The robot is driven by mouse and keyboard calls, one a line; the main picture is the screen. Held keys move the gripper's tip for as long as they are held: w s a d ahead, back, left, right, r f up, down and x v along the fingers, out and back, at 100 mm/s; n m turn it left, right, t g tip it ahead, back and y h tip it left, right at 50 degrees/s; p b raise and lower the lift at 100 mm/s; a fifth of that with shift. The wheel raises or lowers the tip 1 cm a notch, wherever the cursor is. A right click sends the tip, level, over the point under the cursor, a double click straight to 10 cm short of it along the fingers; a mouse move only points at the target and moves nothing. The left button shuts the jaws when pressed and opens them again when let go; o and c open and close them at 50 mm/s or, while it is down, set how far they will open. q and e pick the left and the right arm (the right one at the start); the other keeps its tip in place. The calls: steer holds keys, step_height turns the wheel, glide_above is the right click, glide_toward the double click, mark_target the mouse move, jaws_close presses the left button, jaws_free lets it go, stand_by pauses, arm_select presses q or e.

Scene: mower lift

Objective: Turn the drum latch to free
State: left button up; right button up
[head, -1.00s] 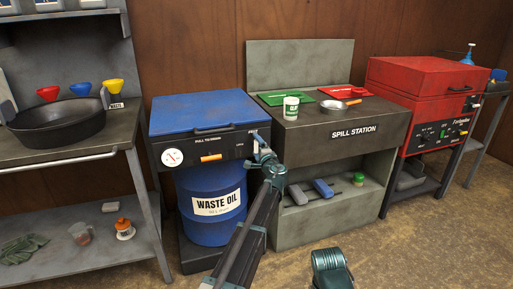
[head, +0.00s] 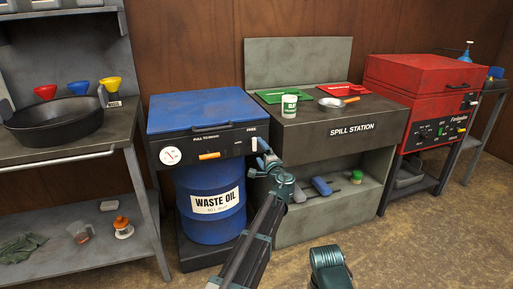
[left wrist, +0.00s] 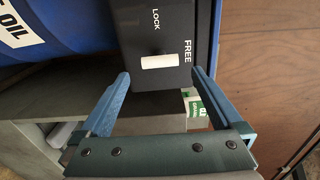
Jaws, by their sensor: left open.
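The drum latch is a white bar on the dark front panel of the blue-lidded waste oil cabinet. In the left wrist view the latch (left wrist: 160,62) lies with one end toward the word FREE, and LOCK is off to its side. In the head view the latch (head: 263,145) is small, at the panel's right end. My left gripper (head: 266,158) is just in front of and below it. In the left wrist view my left gripper (left wrist: 162,82) is open, its blue fingers on either side of the latch, with gaps between.
The blue waste oil drum (head: 211,208) stands under the panel, with a round gauge (head: 170,155) and an orange handle (head: 209,156) above it. The spill station (head: 345,131) is close on the right. Open floor (head: 420,250) lies in front.

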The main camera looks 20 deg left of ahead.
arm_select(q)
steer(key=v, duration=0.7)
steer(key=s+d+f+n+g+h, duration=0.25)
steer(key=s+f+n+g, duration=0.5)
steer(key=s+f, duration=0.9)
steer(key=s+d+f+g+h, duration=0.3)
steer(key=s+d+g, duration=0.15)
steer(key=s, duration=0.65)
steer(key=s+d+f+g+h, duration=0.25)
steer(key=s+d, duration=0.25)
steer(key=s, duration=0.6)
step_height(320, 180, up, 33)
steer(key=p, duration=3.2)
steer(key=shift+w+d+g+h+p, duration=0.2)
steer(key=shift+w+g+h+p, duration=0.15)
steer(key=shift+w+h+p, duration=0.05)
